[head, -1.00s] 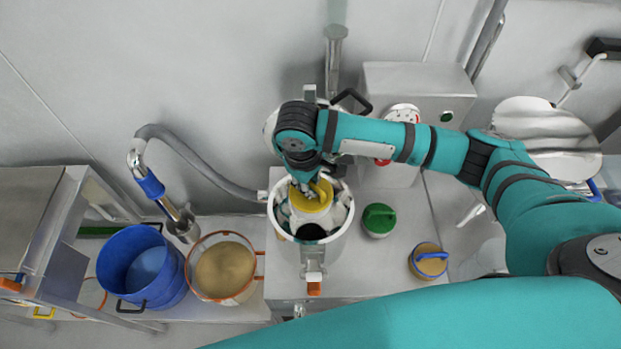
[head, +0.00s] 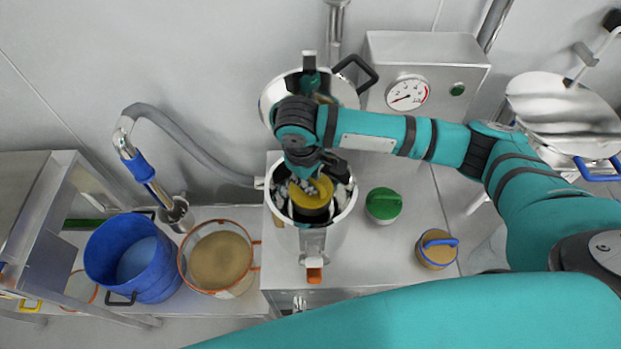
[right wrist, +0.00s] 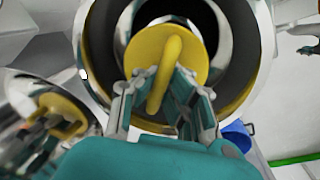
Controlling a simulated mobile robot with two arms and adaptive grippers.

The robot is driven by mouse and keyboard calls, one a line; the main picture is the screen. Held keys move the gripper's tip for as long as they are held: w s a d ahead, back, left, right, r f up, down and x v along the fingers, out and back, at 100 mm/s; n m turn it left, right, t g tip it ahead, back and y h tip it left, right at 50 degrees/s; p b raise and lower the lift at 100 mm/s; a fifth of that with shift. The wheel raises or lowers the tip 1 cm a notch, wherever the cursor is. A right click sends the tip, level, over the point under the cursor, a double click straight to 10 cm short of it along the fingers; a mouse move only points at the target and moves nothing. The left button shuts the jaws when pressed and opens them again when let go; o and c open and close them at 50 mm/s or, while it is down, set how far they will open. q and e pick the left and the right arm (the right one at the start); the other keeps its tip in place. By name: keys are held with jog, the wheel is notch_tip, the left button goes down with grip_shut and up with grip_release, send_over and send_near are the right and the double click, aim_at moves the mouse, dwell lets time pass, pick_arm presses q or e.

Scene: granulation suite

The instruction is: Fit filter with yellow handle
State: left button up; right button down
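The filter with the yellow handle (head: 318,189) has a round yellow top and a darker body below it. It is at the mouth of the open steel housing (head: 346,208), inside the rim, in the head view. In the right wrist view the yellow top (right wrist: 148,50) lies within the round opening, with a dark gap around it. My right gripper (head: 306,183) is over the housing. Its fingers (right wrist: 160,88) are on both sides of the yellow handle and appear closed on it. How deep the filter sits is hidden.
A green-handled filter (head: 384,204) and a blue-handled one (head: 437,248) stand right of the housing. An open lid (head: 347,93) stands behind it, near a gauge box (head: 430,58). A blue bucket (head: 132,260) and an orange-rimmed container (head: 220,262) are at left.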

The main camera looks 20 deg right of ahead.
aim_at(305, 194)
jog(key=shift+f, duration=1.7)
jog(key=c, duration=2.1)
grip_release()
jog(key=o, duration=0.7)
notch_tip(305, 194, up, 12)
jog(key=a, duration=0.1)
jog(key=shift+s+a, duration=0.3)
jog(key=shift+s, duration=0.15)
jog(key=shift+s+f, duration=0.1)
jog(key=shift+f, duration=0.05)
